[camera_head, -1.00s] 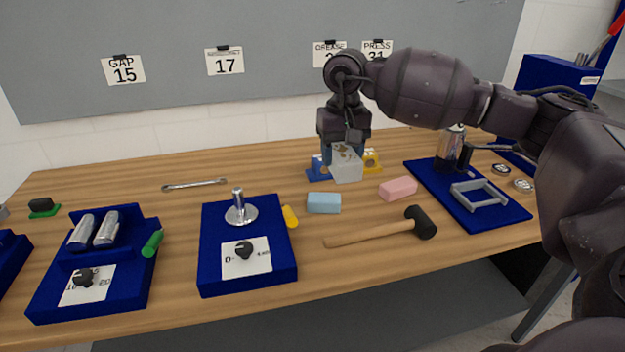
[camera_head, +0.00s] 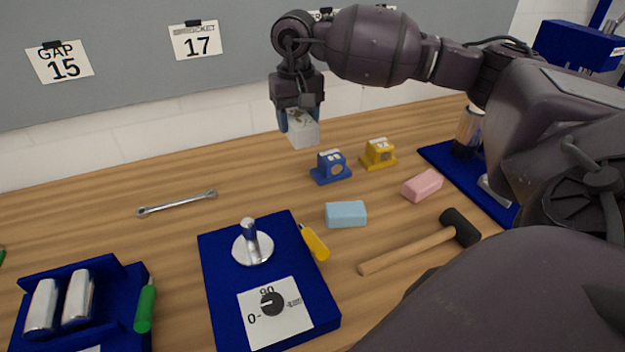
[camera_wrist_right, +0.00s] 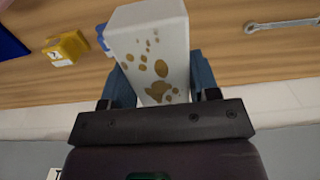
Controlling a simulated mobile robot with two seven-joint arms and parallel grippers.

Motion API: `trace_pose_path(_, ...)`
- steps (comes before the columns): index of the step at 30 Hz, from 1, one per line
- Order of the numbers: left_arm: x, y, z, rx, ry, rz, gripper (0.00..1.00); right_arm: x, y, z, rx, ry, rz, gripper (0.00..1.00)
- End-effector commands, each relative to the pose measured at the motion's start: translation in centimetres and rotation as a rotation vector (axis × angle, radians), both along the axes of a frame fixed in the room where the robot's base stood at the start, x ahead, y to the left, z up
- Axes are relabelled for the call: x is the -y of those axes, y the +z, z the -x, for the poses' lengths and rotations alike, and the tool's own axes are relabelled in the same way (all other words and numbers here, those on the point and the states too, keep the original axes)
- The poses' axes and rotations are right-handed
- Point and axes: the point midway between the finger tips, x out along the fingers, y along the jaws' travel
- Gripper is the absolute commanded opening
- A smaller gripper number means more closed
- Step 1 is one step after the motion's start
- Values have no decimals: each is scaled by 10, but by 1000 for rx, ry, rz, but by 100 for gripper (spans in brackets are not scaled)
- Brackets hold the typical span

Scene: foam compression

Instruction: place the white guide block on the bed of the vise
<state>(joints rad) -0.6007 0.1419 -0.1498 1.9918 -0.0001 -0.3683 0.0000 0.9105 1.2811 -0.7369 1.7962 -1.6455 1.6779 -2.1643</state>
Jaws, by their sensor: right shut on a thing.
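The white guide block (camera_head: 303,135) is a pale block held above the back of the table. In the right wrist view the white block (camera_wrist_right: 150,35) has brown spots on its face. My right gripper (camera_head: 299,121) points down with its blue fingers on either side of the block, shut on it. The fingers also show in the right wrist view. A blue board (camera_head: 450,157) at the right carries a metal cylinder and a grey part, largely hidden by my right arm; I cannot tell whether it is the vise. My left gripper is not in view.
A blue holder (camera_head: 331,168) and a yellow holder (camera_head: 378,154) stand right of the held block. A light blue block (camera_head: 346,214), pink block (camera_head: 422,186) and mallet (camera_head: 420,243) lie nearer. A wrench (camera_head: 177,203) lies left, with bare wood around it.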

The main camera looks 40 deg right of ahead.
Motion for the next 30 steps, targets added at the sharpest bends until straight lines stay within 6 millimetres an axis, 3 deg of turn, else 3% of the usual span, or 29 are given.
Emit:
trace_pose_path(18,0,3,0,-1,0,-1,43,0,-129,1,-3,0,-2,25)
trace_pose_path(30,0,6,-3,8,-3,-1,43,0,-160,1,-2,-1,-1,25)
